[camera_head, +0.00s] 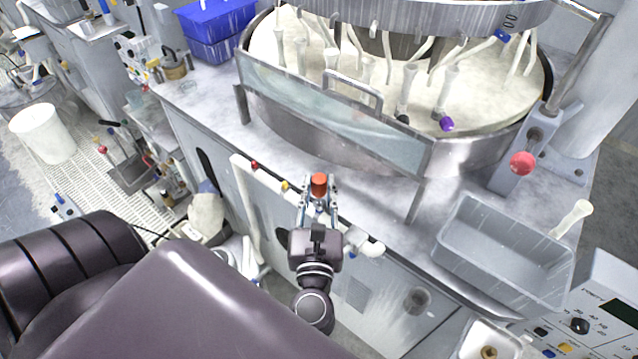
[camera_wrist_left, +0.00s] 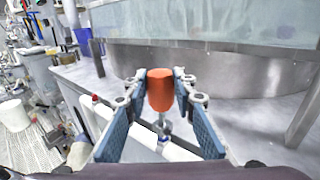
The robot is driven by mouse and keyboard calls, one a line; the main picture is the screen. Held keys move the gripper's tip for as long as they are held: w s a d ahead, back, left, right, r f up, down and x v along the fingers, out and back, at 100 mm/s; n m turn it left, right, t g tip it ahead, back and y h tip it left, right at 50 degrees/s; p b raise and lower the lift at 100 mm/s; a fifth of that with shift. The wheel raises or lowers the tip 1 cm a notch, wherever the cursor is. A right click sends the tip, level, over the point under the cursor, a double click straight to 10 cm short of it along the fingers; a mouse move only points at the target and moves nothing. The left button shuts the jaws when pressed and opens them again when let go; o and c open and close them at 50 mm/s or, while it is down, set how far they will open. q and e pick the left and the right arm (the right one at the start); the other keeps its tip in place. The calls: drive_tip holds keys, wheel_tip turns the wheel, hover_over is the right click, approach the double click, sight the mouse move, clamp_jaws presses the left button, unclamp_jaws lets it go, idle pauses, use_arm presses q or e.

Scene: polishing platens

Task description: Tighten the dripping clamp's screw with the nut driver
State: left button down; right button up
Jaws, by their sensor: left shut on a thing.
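My left gripper (camera_head: 319,196) is shut on a tool with an orange handle, which looks like the nut driver (camera_head: 319,183). In the left wrist view the orange handle (camera_wrist_left: 160,88) stands roughly upright between the two blue-padded fingers. A short metal part shows below it; its lower end is hidden. The gripper is in front of the counter's front edge, over a white pipe (camera_head: 268,175) that also shows in the left wrist view (camera_wrist_left: 176,152). Small red and yellow fittings sit along this pipe. I cannot make out the clamp or any drip. My right gripper is not in view.
A large round metal polishing basin (camera_head: 300,125) with a clear front guard stands behind the gripper. A clear plastic tub (camera_head: 500,250) is at the right of the counter, near a red knob (camera_head: 523,163). Blue bins (camera_head: 215,22) stand at the back left.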

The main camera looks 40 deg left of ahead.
use_arm(q)
drive_tip(key=shift+f+b, duration=0.35)
drive_tip(key=shift+f, duration=0.25)
drive_tip(key=c, duration=1.5)
unclamp_jaws()
drive_tip(key=v, duration=1.2)
drive_tip(key=shift+c, duration=0.2)
